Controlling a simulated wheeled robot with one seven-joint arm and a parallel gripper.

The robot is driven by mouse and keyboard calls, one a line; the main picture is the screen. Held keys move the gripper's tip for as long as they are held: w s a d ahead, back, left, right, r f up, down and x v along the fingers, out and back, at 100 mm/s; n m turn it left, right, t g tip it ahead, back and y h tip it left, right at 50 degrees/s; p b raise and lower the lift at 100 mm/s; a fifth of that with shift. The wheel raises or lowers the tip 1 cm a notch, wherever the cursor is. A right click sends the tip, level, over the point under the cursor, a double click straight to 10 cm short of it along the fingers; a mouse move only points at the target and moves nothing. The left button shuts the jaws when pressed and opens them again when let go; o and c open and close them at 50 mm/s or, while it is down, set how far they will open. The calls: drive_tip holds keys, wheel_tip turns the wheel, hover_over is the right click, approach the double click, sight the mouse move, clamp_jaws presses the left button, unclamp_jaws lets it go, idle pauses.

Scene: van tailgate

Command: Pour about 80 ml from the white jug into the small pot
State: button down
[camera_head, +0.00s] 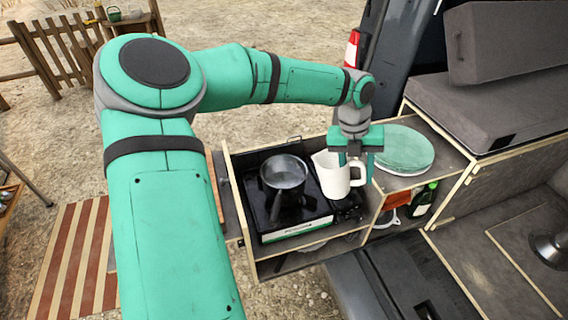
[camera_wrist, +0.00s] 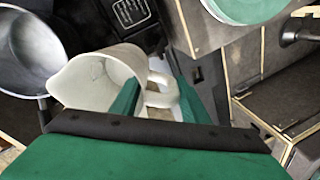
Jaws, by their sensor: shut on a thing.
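The white jug (camera_head: 334,177) is upright or nearly so at the right of the stove in the head view. It also shows in the wrist view (camera_wrist: 92,82), with its spout toward the pot and its handle to the right. My gripper (camera_head: 358,168) is shut on the jug's handle side. The small pot (camera_head: 284,172) sits on the stove to the left of the jug, its dark handle toward the front. In the wrist view the pot (camera_wrist: 34,48) is at the upper left. I cannot tell whether the jug touches the surface below, nor how much it holds.
The black camp stove (camera_head: 262,212) stands in a pull-out wooden drawer (camera_head: 244,232). A round green plate (camera_head: 402,150) lies to the right, with a green bottle (camera_head: 424,199) below it. Grey cushions (camera_head: 490,100) are at the far right.

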sight(348, 161)
drive_tip(key=a+r+h, duration=0.1)
drive_tip(key=r, duration=0.1)
drive_tip(key=w+a+r+g+h, duration=0.1)
drive_tip(key=a+r+h, duration=0.2)
drive_tip(key=shift+w+a+r+h, duration=0.25)
drive_tip(key=shift+r+h, duration=0.15)
drive_tip(key=shift+w+a+r+g+h, duration=0.1)
drive_tip(key=shift+a+r+g+h, duration=0.15)
drive_tip(key=shift+r+h, duration=0.25)
drive_tip(key=shift+w+a+r+g+h, duration=0.1)
drive_tip(key=shift+a+r+g+h, duration=0.15)
drive_tip(key=shift+r+h, duration=0.25)
drive_tip(key=shift+a+r, duration=0.1)
drive_tip(key=shift+r, duration=0.25)
drive_tip(key=shift+a+r+h, duration=0.2)
drive_tip(key=shift+r+h, duration=0.2)
drive_tip(key=shift+h, duration=0.2)
drive_tip(key=shift+w+a+r+g, duration=0.1)
drive_tip(key=shift+r+g, duration=0.15)
drive_tip(key=shift+g, duration=0.15)
drive_tip(key=shift+w+a+r+h+b, duration=0.1)
drive_tip(key=shift+a+r+h+b, duration=0.4)
drive_tip(key=shift+h, duration=0.3)
